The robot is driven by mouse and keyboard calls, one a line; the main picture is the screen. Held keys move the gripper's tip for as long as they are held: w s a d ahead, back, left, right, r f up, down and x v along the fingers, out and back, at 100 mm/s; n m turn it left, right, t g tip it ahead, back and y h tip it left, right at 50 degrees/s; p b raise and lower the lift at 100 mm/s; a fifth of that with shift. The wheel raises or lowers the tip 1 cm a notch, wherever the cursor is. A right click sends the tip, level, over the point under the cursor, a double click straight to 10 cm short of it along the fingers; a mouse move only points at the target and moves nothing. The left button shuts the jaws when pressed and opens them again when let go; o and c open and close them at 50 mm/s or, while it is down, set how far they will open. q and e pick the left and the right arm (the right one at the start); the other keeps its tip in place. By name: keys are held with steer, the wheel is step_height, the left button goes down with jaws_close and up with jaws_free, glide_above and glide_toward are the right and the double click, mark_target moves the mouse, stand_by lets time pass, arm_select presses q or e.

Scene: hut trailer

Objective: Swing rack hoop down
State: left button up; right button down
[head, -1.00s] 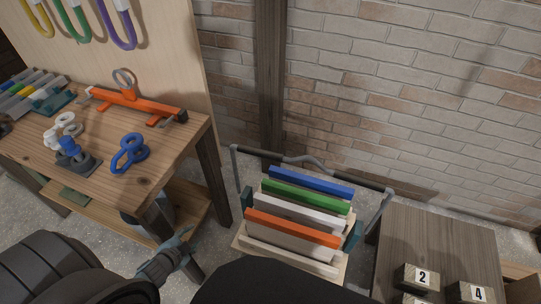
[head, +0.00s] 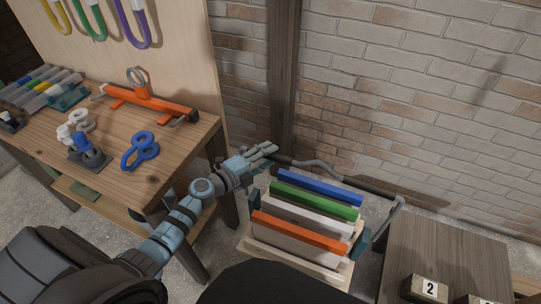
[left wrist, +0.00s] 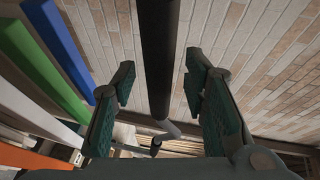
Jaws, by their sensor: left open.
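The rack (head: 243,243) holds upright blue, green, white and orange boards. Its hoop (head: 318,166), a grey bent bar with black sleeves, stands raised behind and above the boards. The hoop's right leg (head: 386,224) runs down to the rack's side; the left leg is mostly hidden by my arm. My left gripper (head: 266,149) is at the hoop's upper left end, with its fingers open. In the left wrist view, a black sleeve (left wrist: 159,60) of the hoop runs between the two fingers, with a gap on both sides. My right gripper is not in view.
A wooden workbench (head: 175,150) with an orange tool (head: 150,100) and blue rings (head: 140,152) stands at the left, close to my left arm. A brick wall (head: 420,90) and dark post (head: 283,70) are behind the rack. A low table (head: 445,245) with numbered blocks (head: 428,289) is right.

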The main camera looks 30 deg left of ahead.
arm_select(q)
steer(key=shift+w+d+f, duration=0.15)
steer(key=shift+w+d, duration=0.05)
steer(key=shift+w, duration=0.45)
steer(key=shift+c, duration=0.4)
jaws_close()
